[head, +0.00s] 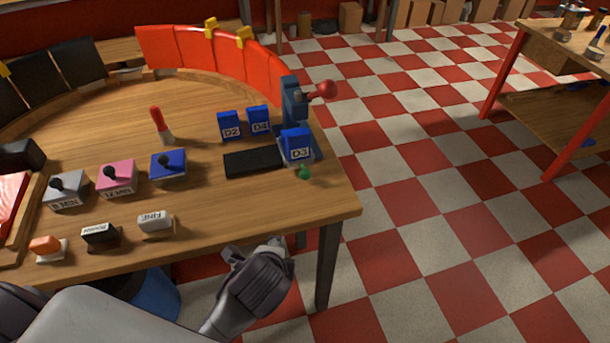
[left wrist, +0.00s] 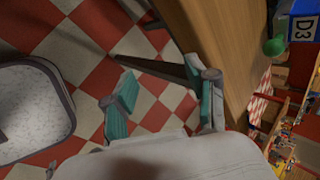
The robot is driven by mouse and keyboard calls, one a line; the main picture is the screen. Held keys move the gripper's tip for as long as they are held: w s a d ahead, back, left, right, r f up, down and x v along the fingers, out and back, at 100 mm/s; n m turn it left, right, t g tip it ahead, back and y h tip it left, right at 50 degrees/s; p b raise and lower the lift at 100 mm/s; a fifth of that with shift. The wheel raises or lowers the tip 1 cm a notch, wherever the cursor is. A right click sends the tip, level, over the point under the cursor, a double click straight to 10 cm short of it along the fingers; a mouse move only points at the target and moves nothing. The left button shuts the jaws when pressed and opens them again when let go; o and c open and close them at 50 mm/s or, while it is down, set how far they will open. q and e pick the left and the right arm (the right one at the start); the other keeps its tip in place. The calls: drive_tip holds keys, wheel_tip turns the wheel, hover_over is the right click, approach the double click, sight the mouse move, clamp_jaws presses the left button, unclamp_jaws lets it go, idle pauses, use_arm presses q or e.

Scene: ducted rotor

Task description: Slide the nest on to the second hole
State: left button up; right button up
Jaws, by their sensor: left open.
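A blue block marked D3 (head: 297,146) sits in a grey nest (head: 311,157) at the right end of a black rail or plate (head: 252,162), beneath a blue press (head: 293,104) with a red ball handle (head: 326,90). A green knob (head: 304,172) sticks out at the nest's front. No holes can be made out. In the left wrist view D3 (left wrist: 303,28) and the green knob (left wrist: 275,46) show at the top right. My left gripper (head: 254,254) is open and empty, off the table's front edge and below its top; its teal pads (left wrist: 162,90) are apart. My right gripper is not in view.
Blue blocks D2 (head: 230,126) and D4 (head: 259,120) stand behind the black plate. The table's front right corner (head: 335,205) is bare.

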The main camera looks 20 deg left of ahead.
use_arm(q)
drive_tip(key=w+r+m+t, duration=0.1)
drive_tip(key=m, duration=0.1)
drive_tip(key=w+d+r+m, duration=0.1)
drive_tip(key=w+r+m, duration=0.1)
drive_tip(key=w+d+r+m+t+y, duration=0.1)
drive_tip(key=w+m, duration=0.1)
drive_tip(key=m, duration=0.1)
drive_tip(key=shift+r+t, duration=0.2)
drive_tip(key=shift+t, duration=0.1)
drive_tip(key=m+t+y, duration=0.1)
drive_tip(key=m+t, duration=0.2)
drive_tip(key=m, duration=0.5)
approach(305, 176)
drive_tip(key=x, duration=1)
drive_tip(key=shift+w+a+f, duration=0.1)
drive_tip(key=shift+w, duration=0.1)
clamp_jaws()
